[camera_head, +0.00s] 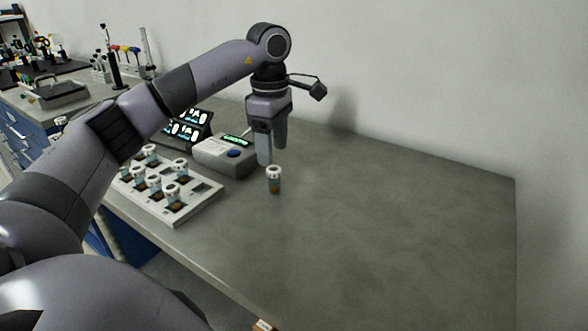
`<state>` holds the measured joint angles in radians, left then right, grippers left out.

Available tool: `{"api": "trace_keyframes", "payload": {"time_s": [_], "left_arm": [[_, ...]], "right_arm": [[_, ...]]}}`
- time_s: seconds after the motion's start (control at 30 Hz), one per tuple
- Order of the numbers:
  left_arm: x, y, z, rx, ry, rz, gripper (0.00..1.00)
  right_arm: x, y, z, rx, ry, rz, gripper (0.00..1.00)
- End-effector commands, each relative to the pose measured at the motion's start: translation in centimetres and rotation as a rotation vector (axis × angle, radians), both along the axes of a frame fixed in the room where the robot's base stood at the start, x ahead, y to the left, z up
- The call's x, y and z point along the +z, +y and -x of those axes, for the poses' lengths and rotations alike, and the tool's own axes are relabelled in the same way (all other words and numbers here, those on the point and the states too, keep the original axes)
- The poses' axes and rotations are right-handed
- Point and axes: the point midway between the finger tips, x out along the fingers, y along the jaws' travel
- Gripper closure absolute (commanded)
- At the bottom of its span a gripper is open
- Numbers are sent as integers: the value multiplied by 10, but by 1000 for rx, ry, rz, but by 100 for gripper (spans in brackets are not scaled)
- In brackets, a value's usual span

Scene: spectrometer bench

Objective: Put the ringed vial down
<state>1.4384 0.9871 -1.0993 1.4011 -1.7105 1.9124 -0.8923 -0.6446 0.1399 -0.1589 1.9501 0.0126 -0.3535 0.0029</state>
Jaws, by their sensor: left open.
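A single vial (274,181) with a white cap and brown contents stands upright on the grey bench, apart from the rack. Whether it carries a ring is too small to tell for certain. My left gripper (271,156) is open, pointing down just above and slightly behind the vial's cap, with nothing between its fingers. A white rack (207,204) to the left holds several similar white-capped vials and shows an empty place near its right end. My left arm hides part of the rack. My right gripper is not in view.
A grey instrument (218,157) with a green display and blue button stands behind the rack. The bench top (385,220) to the right is clear, up to the wall.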

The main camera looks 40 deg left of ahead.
Motion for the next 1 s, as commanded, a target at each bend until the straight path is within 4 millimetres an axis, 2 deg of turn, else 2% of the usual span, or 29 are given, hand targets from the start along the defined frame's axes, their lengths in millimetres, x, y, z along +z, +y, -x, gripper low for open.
{"api": "trace_keyframes", "payload": {"time_s": [0.17, 0.6, 0.7, 0.9, 0.93, 1.0], "left_arm": [[-8, 0, 0, 0, 3, -1, 37], [-65, 1, 0, 0, 2, 0, 37], [-71, 1, 0, 0, 0, 0, 37], [-72, 1, 0, 0, 0, 0, 37], [-72, 1, 0, 0, 0, 0, 40], [-72, 1, 0, 0, 0, 0, 63]], "right_arm": [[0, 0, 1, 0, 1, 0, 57], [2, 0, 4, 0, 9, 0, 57], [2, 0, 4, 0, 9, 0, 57], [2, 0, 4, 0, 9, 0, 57], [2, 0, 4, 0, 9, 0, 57], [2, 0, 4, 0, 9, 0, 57]]}}
